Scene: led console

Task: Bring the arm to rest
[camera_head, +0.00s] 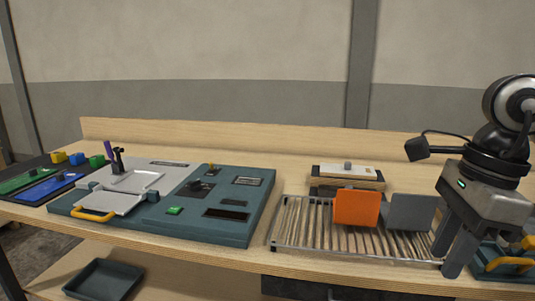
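My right arm comes in from the right edge. Its gripper (448,258) points down near the right end of the bench, in front of the wire rack's right end. Its two dark fingers are spread apart, with nothing visible between them. It hides part of the rack and of a teal case behind it. My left gripper is not in view.
The wire rack (300,229) carries an orange plate (357,207) and a grey plate (410,212). A teal console (235,228) with a yellow handle is left of it. A teal case (510,277) stands at the right. A dark tray (104,280) lies on the lower shelf.

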